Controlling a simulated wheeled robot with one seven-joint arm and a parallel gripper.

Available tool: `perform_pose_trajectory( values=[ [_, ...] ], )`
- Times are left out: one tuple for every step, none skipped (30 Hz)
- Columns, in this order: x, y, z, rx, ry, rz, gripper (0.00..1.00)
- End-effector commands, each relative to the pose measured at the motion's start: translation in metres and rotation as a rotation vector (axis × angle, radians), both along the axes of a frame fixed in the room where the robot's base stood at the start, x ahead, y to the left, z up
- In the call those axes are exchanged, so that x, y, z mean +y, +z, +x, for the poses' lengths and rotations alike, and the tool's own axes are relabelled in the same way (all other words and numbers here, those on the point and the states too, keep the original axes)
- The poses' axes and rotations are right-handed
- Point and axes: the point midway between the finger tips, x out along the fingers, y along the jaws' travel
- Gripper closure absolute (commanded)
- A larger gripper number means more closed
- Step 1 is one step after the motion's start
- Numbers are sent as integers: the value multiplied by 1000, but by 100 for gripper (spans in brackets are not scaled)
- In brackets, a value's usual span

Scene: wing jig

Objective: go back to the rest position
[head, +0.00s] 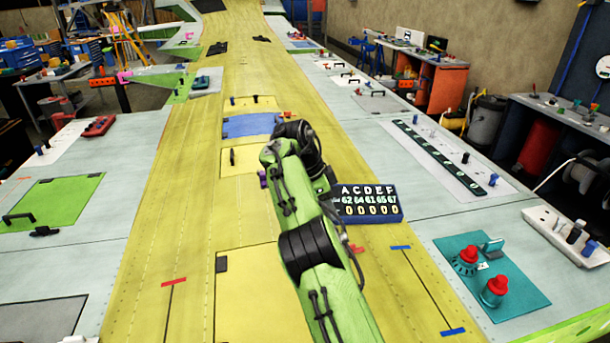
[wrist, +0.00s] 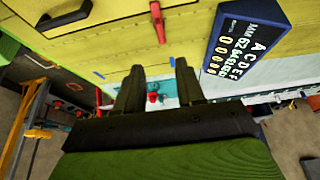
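My green arm rises from the bottom of the head view over the yellow wing panel (head: 190,215). Its dark wrist end sits near the middle of that view, and the fingers cannot be made out there. In the wrist view my gripper (wrist: 159,78) shows two dark fingers standing apart, open, with nothing held between them. Through the gap I see a teal plate and a red knob (wrist: 152,98), at a distance and not touched.
A dark letter-and-number board (head: 366,204) stands just right of my arm; it also shows in the wrist view (wrist: 245,45). A teal plate (head: 522,262) with red-topped knobs lies at right. A blue panel (head: 250,125) lies beyond my wrist. The wing left of my arm is mostly clear.

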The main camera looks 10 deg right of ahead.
Motion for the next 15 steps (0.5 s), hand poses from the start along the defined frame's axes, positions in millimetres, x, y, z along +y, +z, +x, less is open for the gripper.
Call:
perform_pose_trajectory(
  values=[
    [-2, 2, -1, -1, 4, 4, 62],
    [-4, 6, -4, 0, 12, 10, 62],
    [-10, 12, -8, 2, 29, 23, 62],
    [-15, 18, -14, 4, 49, 36, 62],
    [-22, 24, -21, 8, 76, 51, 62],
    [-29, 33, -33, 12, 123, 75, 62],
    [-34, 39, -43, 15, 166, 94, 62],
    [-39, 44, -54, 18, 212, 111, 62],
    [-43, 50, -69, 18, 280, 132, 62],
    [-45, 53, -81, 17, 332, 146, 62],
    [-46, 56, -93, 13, 384, 158, 62],
    [-46, 58, -109, 11, 461, 172, 62],
    [-45, 59, -122, 5, 519, 180, 62],
    [-44, 60, -135, -2, 578, 185, 62],
    [-41, 60, -154, -10, 659, 188, 62]
  ],
)
